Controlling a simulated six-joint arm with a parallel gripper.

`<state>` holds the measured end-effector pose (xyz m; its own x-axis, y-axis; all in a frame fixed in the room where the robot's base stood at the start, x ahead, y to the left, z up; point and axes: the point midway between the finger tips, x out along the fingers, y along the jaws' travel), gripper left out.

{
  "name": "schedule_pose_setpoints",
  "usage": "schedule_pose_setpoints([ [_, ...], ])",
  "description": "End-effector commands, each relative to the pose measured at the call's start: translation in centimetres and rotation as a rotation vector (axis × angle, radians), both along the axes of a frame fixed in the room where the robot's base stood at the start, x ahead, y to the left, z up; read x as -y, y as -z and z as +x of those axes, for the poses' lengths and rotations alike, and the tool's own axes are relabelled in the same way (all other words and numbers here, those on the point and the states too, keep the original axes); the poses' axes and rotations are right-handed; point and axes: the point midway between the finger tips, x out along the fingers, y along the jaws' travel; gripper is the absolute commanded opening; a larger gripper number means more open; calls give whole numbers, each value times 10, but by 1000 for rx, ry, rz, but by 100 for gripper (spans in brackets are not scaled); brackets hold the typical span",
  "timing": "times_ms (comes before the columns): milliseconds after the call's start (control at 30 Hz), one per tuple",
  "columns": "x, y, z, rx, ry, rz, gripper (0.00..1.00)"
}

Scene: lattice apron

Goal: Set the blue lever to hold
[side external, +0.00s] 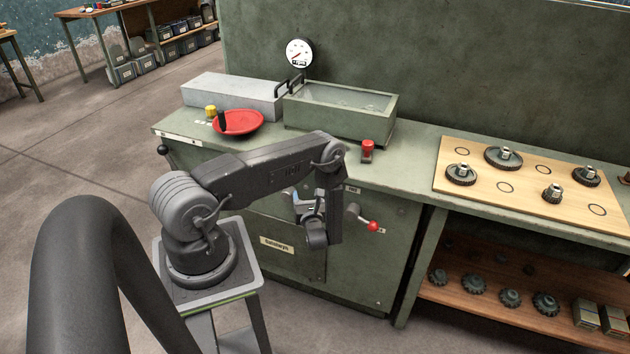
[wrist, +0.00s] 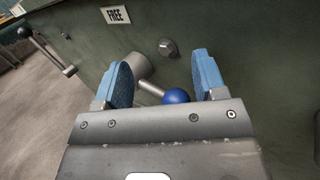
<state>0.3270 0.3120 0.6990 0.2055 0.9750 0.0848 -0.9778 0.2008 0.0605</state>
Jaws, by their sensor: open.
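The blue lever's ball (wrist: 175,96) shows in the wrist view at the end of a short metal rod. The rod slopes down to the right from a round hub (wrist: 140,66) on the green cabinet front. My gripper (wrist: 162,66) is open, with its blue-padded fingers on either side of the lever. The ball appears nearer the right finger; contact cannot be told. A "FREE" label (wrist: 116,15) is above and left of the hub. No hold label is readable. In the side view my gripper (side external: 304,203) is at the cabinet front and hides the blue lever.
A red-knobbed lever (side external: 372,225) sits just right of my gripper. A black-knobbed lever (side external: 163,150) is at the cabinet's left end. Above are a red dish (side external: 240,122), a green tray (side external: 340,112) and a red-topped part (side external: 367,149). A gear board (side external: 530,175) lies right.

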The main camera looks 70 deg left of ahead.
Motion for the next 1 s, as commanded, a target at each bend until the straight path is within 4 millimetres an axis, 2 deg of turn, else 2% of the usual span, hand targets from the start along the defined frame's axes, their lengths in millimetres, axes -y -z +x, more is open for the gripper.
schedule_pose_setpoints([
  [100, -6, -15, -5, 110, -4, -108, 65],
  [133, -1, -14, -6, 117, 0, -121, 65],
  [833, 133, -12, -32, 110, 7, -110, 65],
  [1000, 131, -46, -24, 167, -88, -125, 65],
])
